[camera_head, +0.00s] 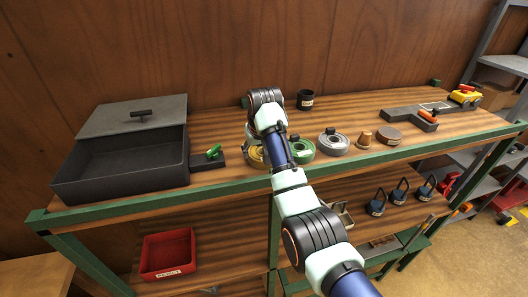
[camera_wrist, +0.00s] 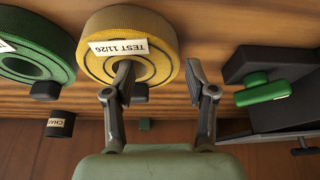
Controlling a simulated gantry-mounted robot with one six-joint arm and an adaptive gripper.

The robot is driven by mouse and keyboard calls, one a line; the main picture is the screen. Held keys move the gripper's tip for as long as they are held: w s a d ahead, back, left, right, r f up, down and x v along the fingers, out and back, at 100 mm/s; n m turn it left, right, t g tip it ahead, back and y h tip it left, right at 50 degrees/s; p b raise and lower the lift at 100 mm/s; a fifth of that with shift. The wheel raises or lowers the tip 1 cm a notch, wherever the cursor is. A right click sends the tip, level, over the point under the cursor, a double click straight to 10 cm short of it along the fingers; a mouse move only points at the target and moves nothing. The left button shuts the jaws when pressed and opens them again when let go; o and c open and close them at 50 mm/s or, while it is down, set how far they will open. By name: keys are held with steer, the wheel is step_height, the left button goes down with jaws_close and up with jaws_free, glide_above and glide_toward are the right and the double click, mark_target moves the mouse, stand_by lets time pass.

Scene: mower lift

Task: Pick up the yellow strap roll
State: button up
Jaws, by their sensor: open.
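The yellow strap roll (camera_wrist: 162,52) fills the upper middle of the wrist view, with a white label reading TEST 11/26. In the head view the roll (camera_head: 256,160) shows on the bench top, partly hidden by my arm. My gripper (camera_wrist: 157,68) is open with nothing held. In the wrist view its left finger overlaps the roll's lower face, and its right finger is just past the roll's right edge. I cannot tell whether either finger touches the roll. In the head view my arm mostly hides the gripper.
A green roll (camera_wrist: 35,45) stands close beside the yellow one, and a grey roll (camera_head: 333,143) lies farther right. A dark block with a green handle (camera_head: 213,152) is on the other side. A large dark open box (camera_head: 120,160) and a black cup (camera_head: 305,99) are also on the bench.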

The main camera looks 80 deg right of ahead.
mark_target(255, 154)
steer(key=shift+x, duration=1.2)
steer(key=shift+w, duration=0.1)
jaws_close()
steer(key=shift+r, duration=0.1)
step_height(255, 154, up, 20)
steer(key=b, duration=0.1)
steer(key=shift+b, duration=0.35)
